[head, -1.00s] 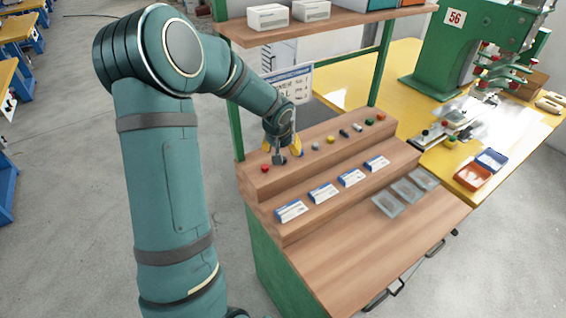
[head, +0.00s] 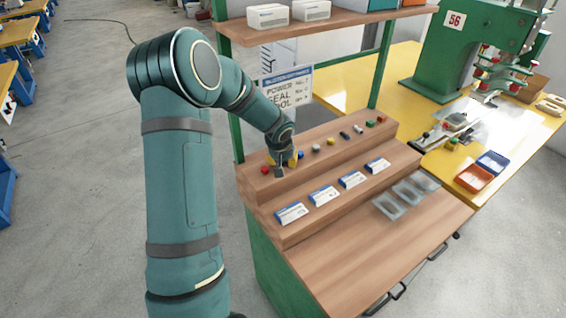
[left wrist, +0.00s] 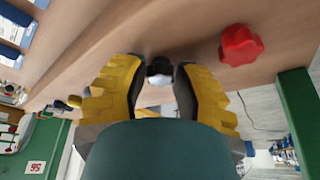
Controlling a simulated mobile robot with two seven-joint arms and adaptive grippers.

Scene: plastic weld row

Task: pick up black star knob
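The black star knob (left wrist: 160,67) shows in the left wrist view as a dark round shape with a pale underside, between the two yellow fingers. My left gripper (left wrist: 160,82) is open, with a finger on each side of the knob and slim gaps between. In the head view the left gripper (head: 282,163) is low at the left end of the top wooden step (head: 325,158), and the black knob cannot be made out there. My right gripper is not in view.
A red star knob (head: 265,170) stands close to the left gripper; it also shows in the left wrist view (left wrist: 240,45). A blue knob (head: 301,154) and several others line the step to the right. Blue-white boxes (head: 323,194) sit on the lower step. A green post (head: 236,120) stands behind.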

